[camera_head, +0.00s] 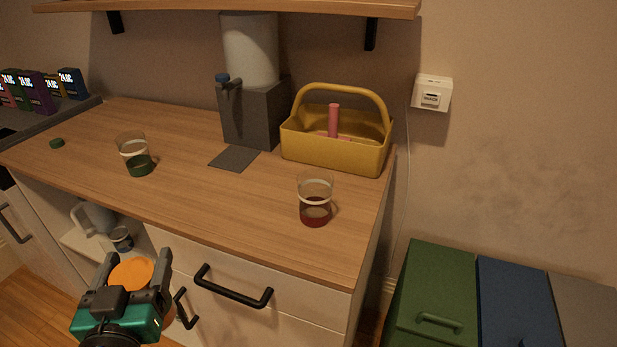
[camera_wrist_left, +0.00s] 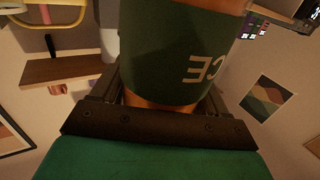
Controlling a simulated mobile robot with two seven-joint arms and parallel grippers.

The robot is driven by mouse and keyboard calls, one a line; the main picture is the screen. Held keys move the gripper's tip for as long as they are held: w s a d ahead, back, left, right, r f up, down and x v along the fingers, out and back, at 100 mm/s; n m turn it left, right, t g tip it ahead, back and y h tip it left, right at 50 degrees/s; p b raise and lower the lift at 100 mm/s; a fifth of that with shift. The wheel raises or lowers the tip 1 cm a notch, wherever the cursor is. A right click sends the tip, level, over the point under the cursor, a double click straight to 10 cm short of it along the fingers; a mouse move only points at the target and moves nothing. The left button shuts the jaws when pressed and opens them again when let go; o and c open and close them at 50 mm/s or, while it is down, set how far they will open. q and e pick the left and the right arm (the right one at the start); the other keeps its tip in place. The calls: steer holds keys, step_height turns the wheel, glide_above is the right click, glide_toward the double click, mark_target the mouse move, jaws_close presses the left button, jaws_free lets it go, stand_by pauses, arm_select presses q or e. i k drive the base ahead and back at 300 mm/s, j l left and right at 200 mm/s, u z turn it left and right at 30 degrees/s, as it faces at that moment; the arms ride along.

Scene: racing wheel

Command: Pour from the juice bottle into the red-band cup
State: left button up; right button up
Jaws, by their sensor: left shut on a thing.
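The red-band cup (camera_head: 315,210) is clear, with a red lower part and a pale ring, and stands upright near the counter's right front edge. My left gripper (camera_head: 137,262) is below and in front of the counter, left of the black drawer handle, well away from the cup. It is shut on the juice bottle (camera_head: 130,273), whose orange top shows between the fingers. In the left wrist view the bottle (camera_wrist_left: 175,50) shows a dark green label with the letters "CE" upside down. Its far end is out of frame there. My right gripper is not in view.
A green-bottomed cup (camera_head: 136,160) stands on the counter's left part. A dispenser (camera_head: 252,110) and a yellow caddy (camera_head: 340,150) stand at the back. The wooden counter (camera_head: 215,205) is clear between the cups. Drawer handles (camera_head: 232,290) stick out in front. Bins (camera_head: 435,285) stand right.

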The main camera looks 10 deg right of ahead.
mark_target(315, 186)
steer(key=k+l, duration=0.1)
steer(key=l, duration=0.5)
steer(key=k+l, duration=0.1)
steer(key=l, duration=0.5)
steer(key=i+l, duration=0.4)
steer(key=i, duration=0.05)
